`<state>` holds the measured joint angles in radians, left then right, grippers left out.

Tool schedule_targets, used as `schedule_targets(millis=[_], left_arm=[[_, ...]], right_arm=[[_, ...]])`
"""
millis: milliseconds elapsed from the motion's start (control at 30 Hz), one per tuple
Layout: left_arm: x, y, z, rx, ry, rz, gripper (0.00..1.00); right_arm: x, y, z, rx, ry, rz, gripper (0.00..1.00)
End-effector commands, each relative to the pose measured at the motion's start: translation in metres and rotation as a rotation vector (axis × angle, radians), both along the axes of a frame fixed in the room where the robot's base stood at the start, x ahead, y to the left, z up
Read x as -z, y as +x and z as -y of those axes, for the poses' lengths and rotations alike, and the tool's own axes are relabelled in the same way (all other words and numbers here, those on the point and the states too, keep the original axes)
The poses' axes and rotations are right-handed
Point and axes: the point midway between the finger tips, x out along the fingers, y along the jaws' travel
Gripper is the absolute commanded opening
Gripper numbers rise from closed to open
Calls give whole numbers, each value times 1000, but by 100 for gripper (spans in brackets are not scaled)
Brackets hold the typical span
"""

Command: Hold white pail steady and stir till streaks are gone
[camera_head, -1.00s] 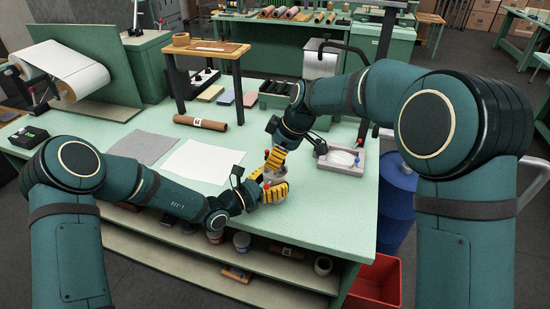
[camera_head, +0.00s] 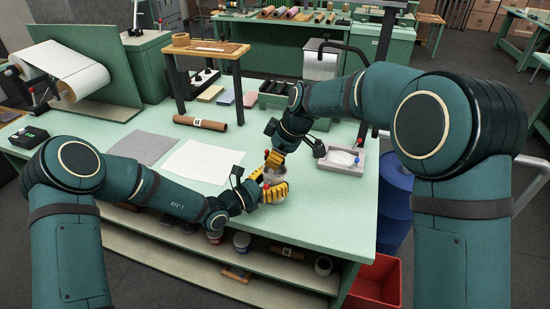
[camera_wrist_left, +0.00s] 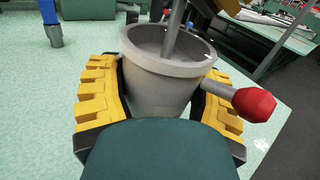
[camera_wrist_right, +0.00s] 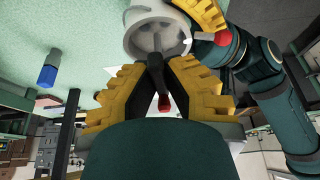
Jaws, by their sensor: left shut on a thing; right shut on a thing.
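The white pail (camera_wrist_left: 165,85) looks light grey and stands upright at the bench's front edge; it has a side handle with a red knob (camera_wrist_left: 253,104). My left gripper (camera_head: 276,191) is shut around the pail's sides, one yellow finger on each side. My right gripper (camera_head: 273,160) is above the pail, shut on a thin grey stirring rod (camera_wrist_left: 174,30) with a red end (camera_wrist_right: 164,103). The rod's lower part is inside the pail. In the right wrist view, the pail's inside (camera_wrist_right: 156,40) shows darker patches; whether these are streaks I cannot tell.
A white sheet (camera_head: 203,162) and a grey sheet (camera_head: 142,148) lie left of the pail. A tray (camera_head: 341,159) stands to its right, and a brown roll (camera_head: 200,123) lies behind. A red bin (camera_head: 376,283) is on the floor below the right edge.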

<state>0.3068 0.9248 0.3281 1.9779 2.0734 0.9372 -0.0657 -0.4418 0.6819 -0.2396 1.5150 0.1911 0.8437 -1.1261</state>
Motion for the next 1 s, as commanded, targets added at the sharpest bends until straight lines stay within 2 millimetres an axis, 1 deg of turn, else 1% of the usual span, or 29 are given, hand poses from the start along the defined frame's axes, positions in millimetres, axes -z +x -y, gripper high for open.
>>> schedule_targets(millis=[167,367,1000], left_arm=[[0,-1,1,2,0,0,24],[0,-1,1,3,-1,1,24],[0,-1,1,4,-1,1,24]], right_arm=[[1,-1,0,55,-2,-2,0],[1,-1,0,187,-3,-2,0],[1,-1,-1,784,-5,2,0]])
